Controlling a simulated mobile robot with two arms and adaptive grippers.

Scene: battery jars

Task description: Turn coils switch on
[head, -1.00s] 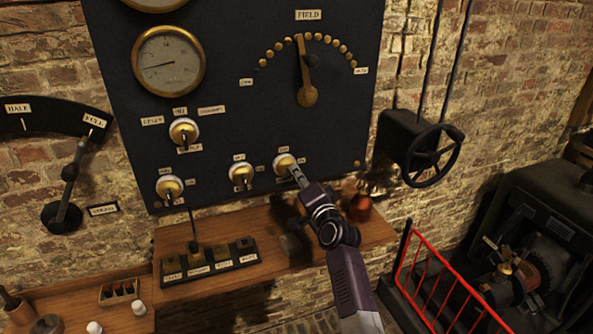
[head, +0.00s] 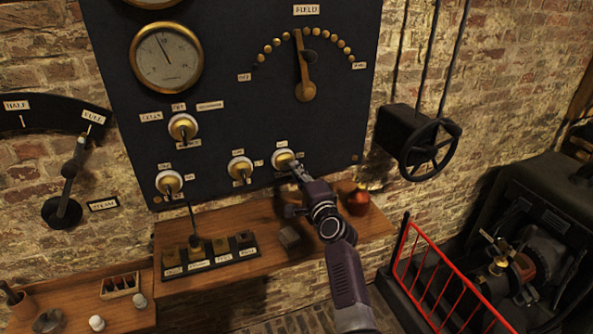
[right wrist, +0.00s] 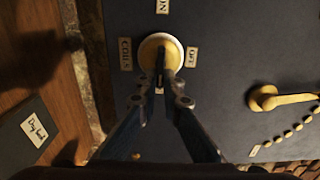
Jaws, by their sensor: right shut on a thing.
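The coils switch (head: 282,157) is a brass knob on a white round base, low on the dark panel (head: 240,130). In the right wrist view the switch (right wrist: 152,46) has a COILS label at its left, ON above it and OFF at its right. My right gripper (head: 297,170) is shut on the switch's handle. In the right wrist view its fingertips (right wrist: 164,84) meet at the lower edge of the knob. The fingers partly hide the handle, so its exact direction is hard to tell. My left gripper is not in view.
Other similar knobs (head: 241,169) sit to the left on the panel. Above are a round gauge (head: 168,57) and the field lever (head: 305,75). A wooden shelf (head: 230,284) runs below, with a red pot (head: 357,201). A handwheel (head: 430,150) and red railing (head: 436,282) stand at right.

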